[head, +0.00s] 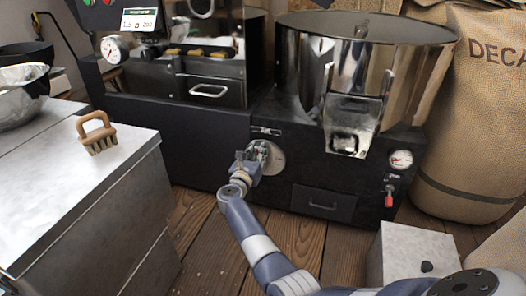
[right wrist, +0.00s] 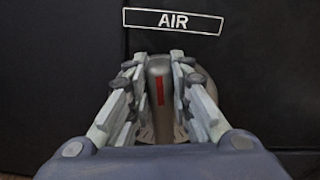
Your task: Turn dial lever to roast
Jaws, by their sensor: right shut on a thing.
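The dial (head: 278,158) is a round pale plate on the black front of the roaster, partly hidden by my right gripper (head: 256,158). In the right wrist view my right gripper (right wrist: 158,75) is shut on the dial lever (right wrist: 159,92), a grey bar with a red mark on its top. A finger lies on each side of the lever, and the lever stands about upright in that view. An AIR label (right wrist: 173,21) is above it. The dial's markings are mostly hidden, so its setting cannot be read. My left gripper is not in view.
A grey cabinet (head: 60,200) with a wooden brush (head: 97,133) on top stands at the left. A red-handled lever (head: 389,198) and a gauge (head: 401,159) are on the roaster's right. A burlap sack (head: 480,110) stands at the far right. A drawer (head: 323,203) is below the dial.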

